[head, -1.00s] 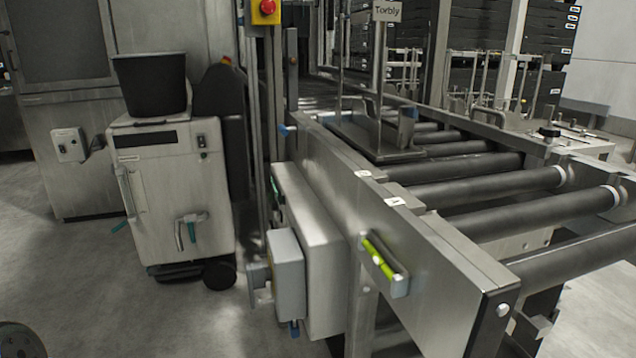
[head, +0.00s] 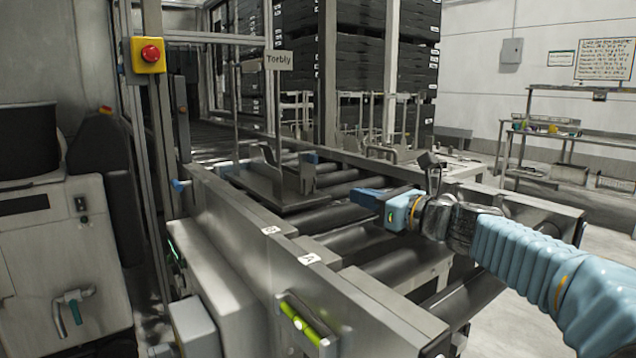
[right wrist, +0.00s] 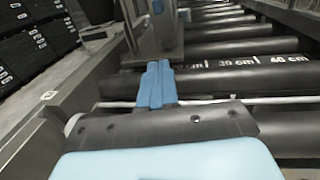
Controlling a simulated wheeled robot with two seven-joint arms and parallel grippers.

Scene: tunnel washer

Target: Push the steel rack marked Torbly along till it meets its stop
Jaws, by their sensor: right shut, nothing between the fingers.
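The steel rack (head: 284,197) stands on the roller conveyor (head: 352,283), with a flat base, uprights and a sign (head: 279,60) reading Torbly on a post. My right gripper (head: 360,197) is over the rollers, to the right of the rack and on its near side. Its blue fingers are shut and empty. In the right wrist view the shut fingertips (right wrist: 157,72) point at the rack's steel upright (right wrist: 158,35), very close to it; I cannot tell whether they touch. I cannot make out the stop. My left gripper is not in view.
A steel side rail (head: 245,225) with lettered tags borders the rollers on the left. A yellow box with a red button (head: 149,54) is on a post. Stacked black trays (head: 415,55) stand behind. A bench (head: 570,140) stands at the right.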

